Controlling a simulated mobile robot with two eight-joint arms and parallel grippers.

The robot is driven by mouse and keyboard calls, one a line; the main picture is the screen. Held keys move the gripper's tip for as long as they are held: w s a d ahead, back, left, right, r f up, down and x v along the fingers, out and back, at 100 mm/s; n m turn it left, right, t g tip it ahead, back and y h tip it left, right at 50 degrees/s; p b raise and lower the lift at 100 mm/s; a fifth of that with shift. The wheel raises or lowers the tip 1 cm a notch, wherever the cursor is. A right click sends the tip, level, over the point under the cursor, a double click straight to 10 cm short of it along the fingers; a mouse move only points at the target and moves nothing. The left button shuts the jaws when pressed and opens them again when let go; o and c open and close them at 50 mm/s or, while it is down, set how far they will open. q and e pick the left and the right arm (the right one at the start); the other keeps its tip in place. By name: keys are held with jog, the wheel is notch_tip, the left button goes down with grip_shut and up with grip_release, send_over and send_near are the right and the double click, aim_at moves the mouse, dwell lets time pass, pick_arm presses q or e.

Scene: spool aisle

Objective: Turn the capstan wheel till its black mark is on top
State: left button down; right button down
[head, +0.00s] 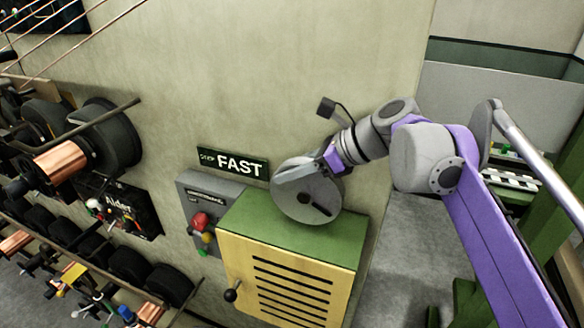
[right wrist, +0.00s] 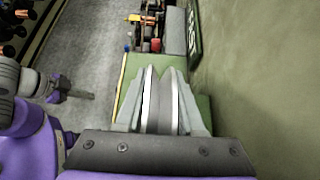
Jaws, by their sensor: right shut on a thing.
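The capstan wheel (head: 294,208) is a grey disc standing at the wall above the green-topped cabinet. Its black mark (head: 322,208) is a dark bar on the lower right of the face, pointing away from the small dark hub. My right gripper (head: 296,173) is shut on the wheel's upper rim and hides part of it. In the right wrist view the wheel (right wrist: 160,105) shows edge-on between the two fingers. What looks like my left gripper (right wrist: 78,95) is small at the left of that view, away from the wheel; its jaw state is unclear.
The cabinet (head: 290,275) has a yellow slotted front and a black-knobbed lever (head: 230,295). Left of it is a grey control box (head: 205,190) with a red button, under a "FAST" sign (head: 233,162). Spool racks (head: 95,150) fill the left.

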jog(key=c, duration=0.5)
grip_release()
jog(key=v, duration=1.1)
jog(key=shift+f, duration=0.1)
